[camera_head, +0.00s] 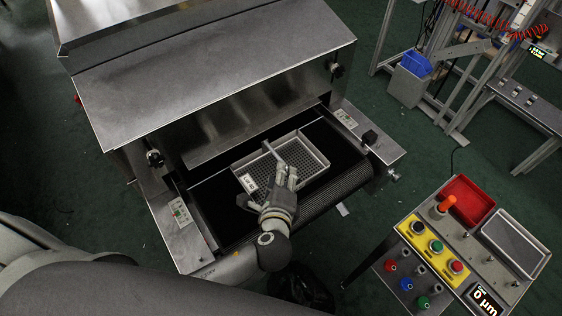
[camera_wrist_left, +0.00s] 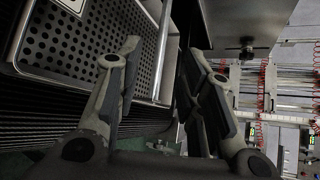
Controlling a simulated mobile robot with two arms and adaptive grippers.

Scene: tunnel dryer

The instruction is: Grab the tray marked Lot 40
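A light metal tray (camera_head: 318,158) with a perforated floor lies on the dark conveyor at the dryer's mouth. It has a bar across it and a white label (camera_head: 248,182) at its left front corner; the print is too small to read surely. In the left wrist view the tray (camera_wrist_left: 55,42) fills the upper left. My left gripper (camera_head: 266,187) is over the tray's near side, fingers spread. In the wrist view its fingers (camera_wrist_left: 162,50) are apart, the left one overlapping the tray and the right one to its right. Contact with the tray cannot be told. My right gripper is out of view.
The grey dryer hood (camera_head: 215,65) stands close behind the tray. Side panels with knobs (camera_head: 370,137) flank the conveyor. At the right, a control console (camera_head: 400,262) carries buttons, a red bin (camera_head: 466,200) and a grey tray (camera_head: 540,262). Green floor lies between the dryer and console.

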